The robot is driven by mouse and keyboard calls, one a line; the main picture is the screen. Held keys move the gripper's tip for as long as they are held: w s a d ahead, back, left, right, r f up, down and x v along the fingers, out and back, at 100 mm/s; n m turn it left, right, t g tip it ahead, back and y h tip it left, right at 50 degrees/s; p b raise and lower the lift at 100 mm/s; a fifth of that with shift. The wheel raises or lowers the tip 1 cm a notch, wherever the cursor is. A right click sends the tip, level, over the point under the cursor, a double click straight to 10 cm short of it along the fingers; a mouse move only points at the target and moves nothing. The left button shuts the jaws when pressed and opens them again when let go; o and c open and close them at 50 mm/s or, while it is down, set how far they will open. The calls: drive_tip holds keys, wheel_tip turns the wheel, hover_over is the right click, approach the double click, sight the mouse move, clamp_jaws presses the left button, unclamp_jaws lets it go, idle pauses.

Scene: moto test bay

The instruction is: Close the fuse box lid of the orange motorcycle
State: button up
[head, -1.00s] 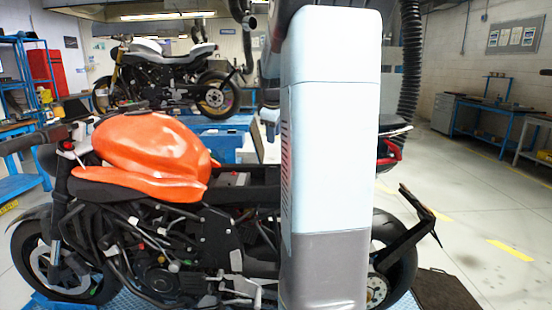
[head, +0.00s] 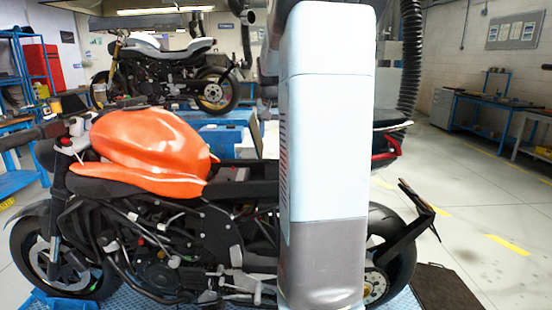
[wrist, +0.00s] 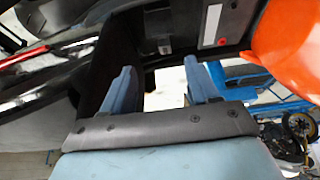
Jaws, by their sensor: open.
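The orange motorcycle (head: 150,150) stands side-on in the head view, its orange tank at left. My pale arm link hides part of its rear half. In the wrist view the tank (wrist: 285,40) is at the upper right. Beside it is a dark bay (wrist: 185,30) with a pale label, a small red spot and a metal piece. My gripper (wrist: 160,78) is open, its two blue fingers apart with nothing seen between them, pointing towards this bay. I cannot clearly make out the fuse box lid or its angle. My gripper's fingers are not clear in the head view.
A second motorcycle (head: 165,72) stands on a blue lift behind. Blue shelving (head: 30,75) is at the left, and workbenches (head: 480,115) line the right wall. The floor at right is open, with a dark mat (head: 445,292) near the rear wheel.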

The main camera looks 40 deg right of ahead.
hover_over(273, 172)
wheel_tip(273, 172, down, 12)
drive_tip(key=shift+s+a+r, duration=0.25)
drive_tip(key=shift+s+a, duration=0.1)
drive_tip(key=shift+s, duration=0.05)
drive_tip(key=shift+d, duration=0.1)
clamp_jaws()
